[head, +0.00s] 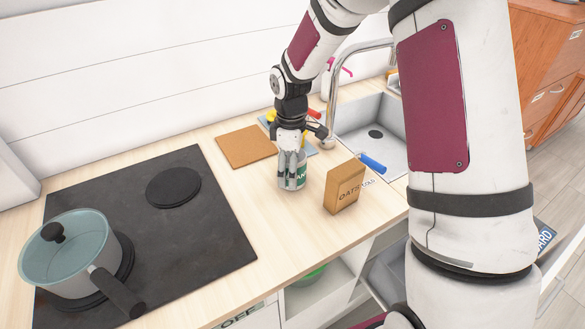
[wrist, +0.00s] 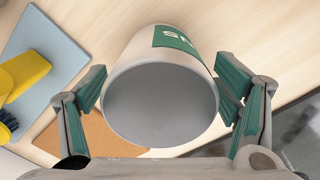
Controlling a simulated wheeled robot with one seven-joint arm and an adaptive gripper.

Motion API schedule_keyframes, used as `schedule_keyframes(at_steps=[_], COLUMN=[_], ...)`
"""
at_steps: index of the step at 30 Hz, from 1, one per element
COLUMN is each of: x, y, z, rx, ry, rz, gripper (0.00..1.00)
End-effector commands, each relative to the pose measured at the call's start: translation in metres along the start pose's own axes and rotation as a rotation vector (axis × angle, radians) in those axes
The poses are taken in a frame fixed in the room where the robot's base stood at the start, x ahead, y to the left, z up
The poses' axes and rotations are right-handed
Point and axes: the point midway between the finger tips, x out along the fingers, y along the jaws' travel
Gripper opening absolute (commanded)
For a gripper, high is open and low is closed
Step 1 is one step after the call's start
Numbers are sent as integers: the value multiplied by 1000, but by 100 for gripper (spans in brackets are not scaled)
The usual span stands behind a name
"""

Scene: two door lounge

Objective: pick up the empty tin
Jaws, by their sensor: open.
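The empty tin (head: 292,181) is a light grey can with a green label, upright on the wooden counter between the hob and the sink. In the wrist view the tin (wrist: 160,105) shows its open top and a bare grey inside. My gripper (head: 293,160) points down over the tin and is open. Part of the tin is hidden behind the fingers in the head view.
An oats box (head: 344,188) stands close right of the tin, with a blue-handled item (head: 373,163) behind it. A brown board (head: 245,147) lies behind left. The hob (head: 190,235) holds a pot (head: 70,262). The sink (head: 385,135) is at the right. Bare counter lies in front.

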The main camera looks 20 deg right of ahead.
Motion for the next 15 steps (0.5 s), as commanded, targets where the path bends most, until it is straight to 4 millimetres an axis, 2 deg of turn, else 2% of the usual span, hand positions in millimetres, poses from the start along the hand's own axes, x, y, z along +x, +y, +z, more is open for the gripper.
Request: schedule_keyframes(at_steps=[5,11,12,15], x=[0,0,0,0], y=[0,0,0,0], z=[0,0,0,0], rx=[0,0,0,0], ry=[0,0,0,0], rz=[1,1,1,1], gripper=[80,35,31,30])
